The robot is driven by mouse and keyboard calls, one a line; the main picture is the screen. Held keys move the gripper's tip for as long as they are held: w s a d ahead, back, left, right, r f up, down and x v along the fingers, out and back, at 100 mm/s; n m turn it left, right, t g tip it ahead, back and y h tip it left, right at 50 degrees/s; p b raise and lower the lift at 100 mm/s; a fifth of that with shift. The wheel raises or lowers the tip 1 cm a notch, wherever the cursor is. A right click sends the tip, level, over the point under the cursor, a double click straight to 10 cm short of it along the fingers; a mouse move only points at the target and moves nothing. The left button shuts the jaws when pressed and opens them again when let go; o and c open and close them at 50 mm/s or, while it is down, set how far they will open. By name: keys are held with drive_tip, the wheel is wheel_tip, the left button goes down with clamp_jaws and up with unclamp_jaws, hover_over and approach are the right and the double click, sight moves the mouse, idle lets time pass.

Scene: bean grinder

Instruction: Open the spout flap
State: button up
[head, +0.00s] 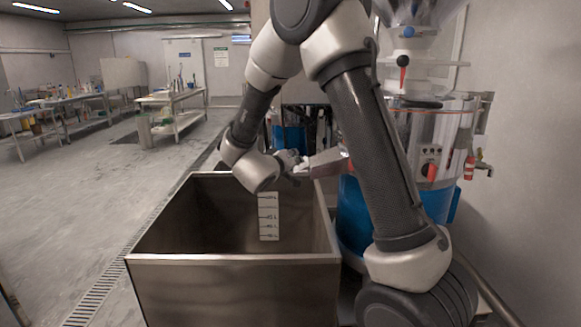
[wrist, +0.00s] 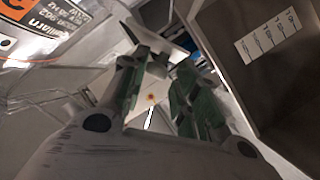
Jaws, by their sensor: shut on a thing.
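The bean grinder (head: 432,135) stands on the right, partly hidden behind my arm. Its pale metal spout (head: 328,161) sticks out to the left over the bin. My gripper (head: 293,163) is at the outer end of the spout. In the wrist view my gripper (wrist: 160,72) has its two green-padded fingers on either side of a light grey piece, which looks like the spout flap (wrist: 158,42). The fingers are closed on it. The head view is too small to tell how far the flap is swung.
An open steel bin (head: 235,275) stands below the spout, with a white marked scale (head: 268,217) on its inner wall. A printed label (wrist: 50,30) is close by in the wrist view. The floor on the left is clear, with work tables (head: 175,110) farther back.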

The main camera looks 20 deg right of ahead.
sight(304, 164)
drive_tip(key=shift+s+d+r+m+y, duration=0.1)
drive_tip(key=shift+d+r+m+y, duration=0.2)
drive_tip(key=shift+r+m, duration=0.2)
drive_tip(key=shift+s+d+r+m+y, duration=0.1)
drive_tip(key=shift+d+r+m+y, duration=0.1)
drive_tip(key=shift+r+m+y, duration=0.3)
drive_tip(key=m, duration=0.1)
drive_tip(key=d+r+m+y, duration=0.1)
drive_tip(key=shift+s+m, duration=0.2)
drive_tip(key=shift+m, duration=0.1)
drive_tip(key=shift+s+d+r+m+t+y, duration=0.15)
drive_tip(key=shift+s+d+m+y, duration=0.2)
drive_tip(key=shift+m+y, duration=0.45)
drive_tip(key=shift+s+d+r+m+t+y, duration=0.15)
drive_tip(key=shift+d+m+y, duration=0.25)
drive_tip(key=shift+m+y, duration=0.35)
drive_tip(key=shift+o, duration=0.2)
drive_tip(key=o, duration=0.8)
drive_tip(key=shift+d, duration=0.1)
drive_tip(key=shift+w, duration=0.1)
drive_tip(key=shift+r, duration=0.1)
drive_tip(key=shift+a, duration=0.2)
